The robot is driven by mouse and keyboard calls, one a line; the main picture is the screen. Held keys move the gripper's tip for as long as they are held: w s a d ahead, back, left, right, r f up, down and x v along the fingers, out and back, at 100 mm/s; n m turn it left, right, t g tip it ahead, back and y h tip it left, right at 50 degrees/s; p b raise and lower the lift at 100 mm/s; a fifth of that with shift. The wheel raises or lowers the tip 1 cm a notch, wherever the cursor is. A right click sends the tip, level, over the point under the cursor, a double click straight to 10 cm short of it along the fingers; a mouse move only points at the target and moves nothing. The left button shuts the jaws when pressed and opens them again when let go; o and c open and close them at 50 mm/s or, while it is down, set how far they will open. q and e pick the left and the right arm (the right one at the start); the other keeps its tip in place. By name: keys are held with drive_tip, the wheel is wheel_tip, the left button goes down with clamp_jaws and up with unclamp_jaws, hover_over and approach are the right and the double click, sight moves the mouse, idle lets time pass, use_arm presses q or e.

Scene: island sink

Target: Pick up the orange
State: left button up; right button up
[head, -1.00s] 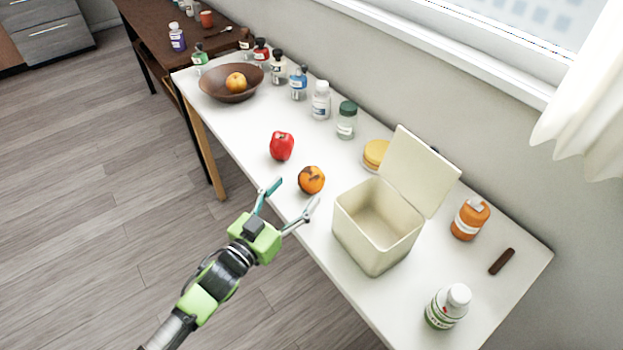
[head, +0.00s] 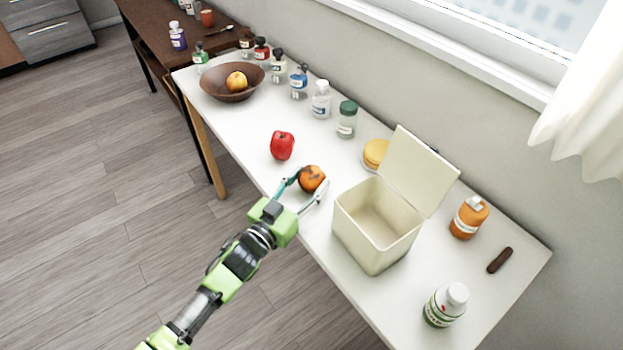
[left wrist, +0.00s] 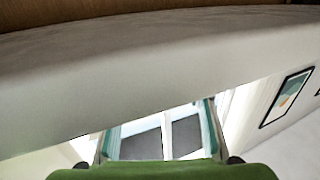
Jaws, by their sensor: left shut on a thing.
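The orange (head: 313,175), with a dark patch on it, is on the white table between the fingertips of my left gripper (head: 311,182). The teal finger is on its left side and the grey finger on its right. The gripper is shut on the orange, which looks to be at table height; I cannot tell whether it is lifted. In the left wrist view the fingers (left wrist: 163,130) show below a broad pale surface, and the orange cannot be made out. My right gripper is not in view.
A red pepper (head: 282,146) lies to the left. An open cream box (head: 372,245) stands close on the right. Bottles line the wall side. A brown bowl (head: 214,90) holds another fruit (head: 237,81). An orange bottle (head: 469,217) and a white bottle (head: 446,305) stand on the right.

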sight(308, 177)
use_arm(q)
drive_tip(key=shift+r, duration=0.45)
wheel_tip(308, 177, up, 3)
drive_tip(key=shift+f, duration=0.1)
drive_tip(key=s+a+r, duration=0.4)
drive_tip(key=a+r, duration=0.5)
drive_tip(key=a, duration=0.4)
drive_tip(key=shift+a+r+b, duration=0.2)
drive_tip(key=shift+b, duration=0.1)
